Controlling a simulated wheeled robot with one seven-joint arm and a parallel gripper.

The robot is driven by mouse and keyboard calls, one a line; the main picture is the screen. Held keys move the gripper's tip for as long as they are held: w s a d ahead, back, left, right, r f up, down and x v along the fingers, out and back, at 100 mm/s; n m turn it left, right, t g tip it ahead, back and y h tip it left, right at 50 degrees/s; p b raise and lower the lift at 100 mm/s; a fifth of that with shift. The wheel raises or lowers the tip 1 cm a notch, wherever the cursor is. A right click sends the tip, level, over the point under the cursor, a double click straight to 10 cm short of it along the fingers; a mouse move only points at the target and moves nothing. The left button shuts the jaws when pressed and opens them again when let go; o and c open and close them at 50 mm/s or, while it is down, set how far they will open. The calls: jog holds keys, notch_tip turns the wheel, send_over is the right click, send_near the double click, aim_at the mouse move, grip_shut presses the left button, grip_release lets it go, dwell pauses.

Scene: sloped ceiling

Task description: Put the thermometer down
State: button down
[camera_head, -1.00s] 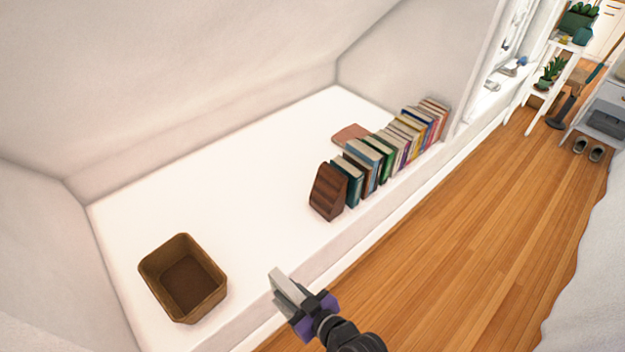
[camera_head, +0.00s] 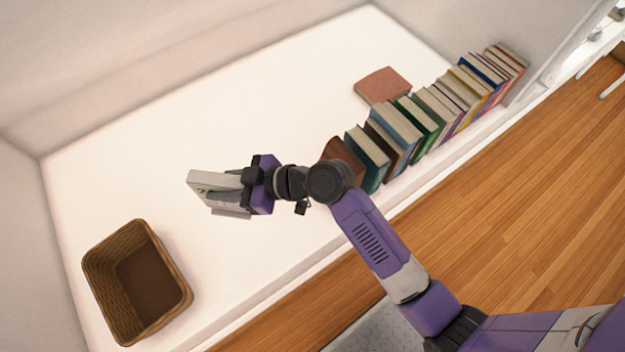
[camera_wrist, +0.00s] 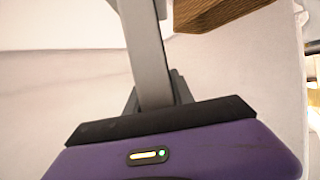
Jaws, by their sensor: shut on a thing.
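The thermometer (camera_head: 208,181) is a light grey, flat, elongated thing at the end of my arm. My gripper (camera_head: 232,192), purple and dark grey, is shut on it above the white ledge. A gap to the ledge's surface seems to show, but its height is hard to judge. In the wrist view a long grey strip (camera_wrist: 145,55) runs up from the gripper; I cannot tell whether it is the thermometer or a finger. The thermometer's face is not readable.
A brown woven basket (camera_head: 140,285) stands at the ledge's lower left. A row of books (camera_head: 425,120) with a brown bookend (camera_head: 340,155) lines the front edge at right. A reddish flat book (camera_head: 383,85) lies behind them. The ledge's middle (camera_head: 230,110) is bare.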

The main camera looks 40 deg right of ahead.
jog(key=s+a+r+n+g+y+b, duration=0.4)
jog(key=s+a+r+n+g+b, duration=0.25)
jog(key=s+n+g, duration=0.25)
notch_tip(320, 180, down, 21)
jog(key=b, duration=0.4)
jog(key=shift+w+b, duration=0.3)
jog(key=shift+b, duration=0.1)
jog(key=shift+f, duration=0.15)
jog(key=c, duration=1.1)
grip_release()
